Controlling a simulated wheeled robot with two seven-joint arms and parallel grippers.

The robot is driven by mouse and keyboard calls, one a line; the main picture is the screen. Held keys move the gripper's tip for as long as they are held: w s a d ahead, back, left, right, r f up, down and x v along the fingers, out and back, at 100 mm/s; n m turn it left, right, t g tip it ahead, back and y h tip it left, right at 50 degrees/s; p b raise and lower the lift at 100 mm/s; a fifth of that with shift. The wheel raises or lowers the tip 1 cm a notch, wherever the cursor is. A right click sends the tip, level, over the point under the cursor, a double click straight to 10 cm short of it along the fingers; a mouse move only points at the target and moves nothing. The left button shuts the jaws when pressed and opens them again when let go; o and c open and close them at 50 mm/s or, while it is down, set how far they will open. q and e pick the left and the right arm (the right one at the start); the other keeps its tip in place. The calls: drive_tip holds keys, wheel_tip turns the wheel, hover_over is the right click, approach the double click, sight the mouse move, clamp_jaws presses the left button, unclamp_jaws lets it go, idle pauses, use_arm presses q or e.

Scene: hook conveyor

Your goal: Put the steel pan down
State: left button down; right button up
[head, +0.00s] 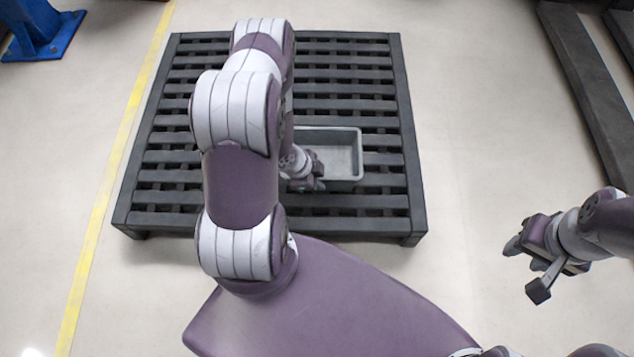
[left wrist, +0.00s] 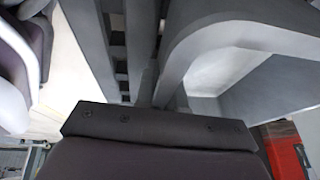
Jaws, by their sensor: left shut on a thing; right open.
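The steel pan (head: 361,160) is a grey, open rectangular tub over the dark slatted pallet (head: 350,78). It looks empty where I can see into it, and its left part is hidden behind my left arm. My left gripper (head: 304,184) is at the pan's near left corner, shut on its edge. In the left wrist view, the pan's rounded grey rim (left wrist: 225,30) rises above the gripper body, with pallet slats beside it. I cannot tell whether the pan's base touches the slats. My right gripper (head: 525,268) is open and empty, off to the right over the floor.
The pallet has bare slats around the pan, mostly behind and to its right. A yellow floor line (head: 104,205) runs along the left. A blue metal foot (head: 38,30) is at top left and dark beams (head: 590,85) at top right. Floor right of the pallet is clear.

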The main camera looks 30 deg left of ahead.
use_arm(q)
drive_tip(key=c, duration=1.2)
unclamp_jaws()
drive_tip(key=shift+c, duration=0.2)
drive_tip(key=p+v, duration=0.8)
drive_tip(key=v, duration=0.4)
drive_tip(key=w+r+n+y, duration=0.4)
drive_tip(key=w+r+n, duration=0.1)
drive_tip(key=r, duration=0.9)
drive_tip(key=s+d+r+n+g, duration=0.2)
drive_tip(key=s+d+r+n, duration=0.4)
drive_tip(key=d+r, duration=0.5)
drive_tip(key=shift+s+r+n+h, duration=0.3)
drive_tip(key=shift+n+h, duration=0.1)
